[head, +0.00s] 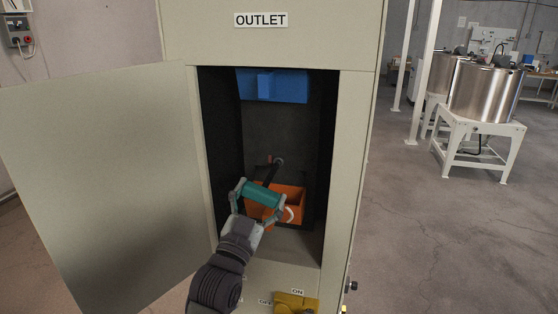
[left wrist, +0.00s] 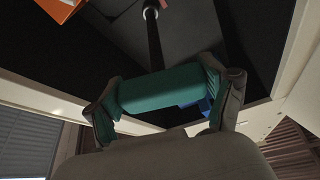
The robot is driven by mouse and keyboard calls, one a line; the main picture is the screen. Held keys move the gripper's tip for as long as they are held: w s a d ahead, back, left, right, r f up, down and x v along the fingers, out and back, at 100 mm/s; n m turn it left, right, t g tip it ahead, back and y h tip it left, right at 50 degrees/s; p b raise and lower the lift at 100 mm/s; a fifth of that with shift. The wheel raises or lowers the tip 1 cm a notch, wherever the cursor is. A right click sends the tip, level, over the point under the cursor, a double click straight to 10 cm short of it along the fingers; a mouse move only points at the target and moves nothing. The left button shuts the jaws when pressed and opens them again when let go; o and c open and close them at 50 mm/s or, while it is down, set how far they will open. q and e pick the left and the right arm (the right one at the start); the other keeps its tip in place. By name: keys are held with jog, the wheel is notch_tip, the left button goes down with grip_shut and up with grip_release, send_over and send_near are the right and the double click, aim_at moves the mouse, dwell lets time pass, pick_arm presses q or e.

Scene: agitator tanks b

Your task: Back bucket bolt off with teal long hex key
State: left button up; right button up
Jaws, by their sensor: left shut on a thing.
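The teal long hex key (head: 262,193) is in my left gripper (head: 261,198), inside the open cabinet. The fingers are shut on its thick teal handle, which also shows across the left wrist view (left wrist: 160,88). Its dark shaft (left wrist: 154,42) runs toward the cabinet's back wall and ends at a round grey fitting (head: 279,161), probably the bolt. I cannot tell whether the tip is seated in it. An orange bucket (head: 291,192) is behind and right of the handle, partly hidden by the handle and gripper. My right gripper is out of view.
A blue bucket (head: 272,85) hangs at the top of the opening, under the OUTLET label (head: 261,20). The cabinet door (head: 95,180) stands open at left. A yellow ON/OFF switch (head: 297,302) is below the opening. Steel tanks (head: 485,94) stand far right, with clear floor between.

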pick_arm(q)
jog(key=shift+s+a+r+p, duration=0.1)
jog(key=shift+s+a+p, duration=0.15)
jog(key=shift+s, duration=0.3)
jog(key=shift+s+a+p, duration=0.1)
jog(key=shift+s+p, duration=0.1)
jog(key=shift+s, duration=0.3)
jog(key=shift+s+a+p, duration=0.2)
jog(key=shift+s+p, duration=0.2)
jog(key=shift+s, duration=0.25)
jog(key=shift+s+a+p, duration=0.2)
jog(key=shift+s+p, duration=0.15)
jog(key=shift+s, duration=0.3)
jog(key=shift+s+a, duration=0.2)
jog(key=shift+s, duration=0.45)
jog(key=m+g+h+p, duration=0.1)
jog(key=m, duration=0.1)
jog(key=m+g+p, duration=0.1)
jog(key=m+p, duration=0.1)
jog(key=m, duration=0.1)
jog(key=m+g+h+p, duration=0.1)
jog(key=m, duration=0.2)
jog(key=shift+h+p, duration=0.3)
jog(key=shift+p, duration=0.1)
